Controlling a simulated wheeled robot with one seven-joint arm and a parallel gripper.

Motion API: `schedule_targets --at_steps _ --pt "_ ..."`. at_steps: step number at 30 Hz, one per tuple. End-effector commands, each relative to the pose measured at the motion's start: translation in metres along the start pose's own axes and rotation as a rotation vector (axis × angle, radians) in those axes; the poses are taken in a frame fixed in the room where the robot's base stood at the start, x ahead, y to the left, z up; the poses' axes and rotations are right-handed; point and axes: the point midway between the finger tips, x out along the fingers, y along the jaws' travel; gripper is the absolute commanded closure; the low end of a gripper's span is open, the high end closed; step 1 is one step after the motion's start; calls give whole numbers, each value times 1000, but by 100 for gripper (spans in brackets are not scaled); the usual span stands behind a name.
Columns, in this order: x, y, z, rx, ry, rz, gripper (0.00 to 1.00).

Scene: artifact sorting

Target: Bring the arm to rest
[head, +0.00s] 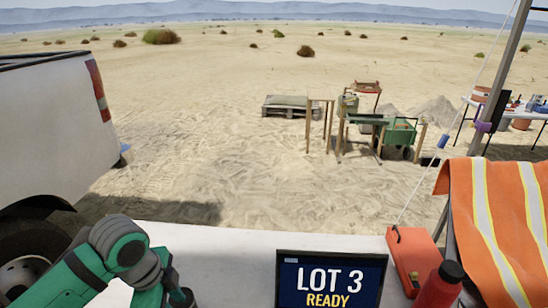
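My arm (125,250), green and grey, is folded low in the bottom left corner of the head view, over the near left part of the white table (225,258). Its links run up from the bottom edge, bend at a rounded grey joint and drop back towards the bottom edge. My gripper is not in view, so I cannot see its fingers or whether it holds anything.
A dark sign (330,282) reading "LOT 3 READY" stands on the table. An orange case (412,258), a red bottle (440,287) and an orange vest (500,215) are at right. A white truck (55,130) is at left. Sandy ground lies beyond.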

Motion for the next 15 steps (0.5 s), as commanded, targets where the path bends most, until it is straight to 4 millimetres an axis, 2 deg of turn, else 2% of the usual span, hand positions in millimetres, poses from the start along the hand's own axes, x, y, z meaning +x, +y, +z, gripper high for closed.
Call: schedule_targets --at_steps 8,15 --pt "12 -37 -74 19 181 -141 68" --pt "7 -76 -174 -3 455 -318 68"
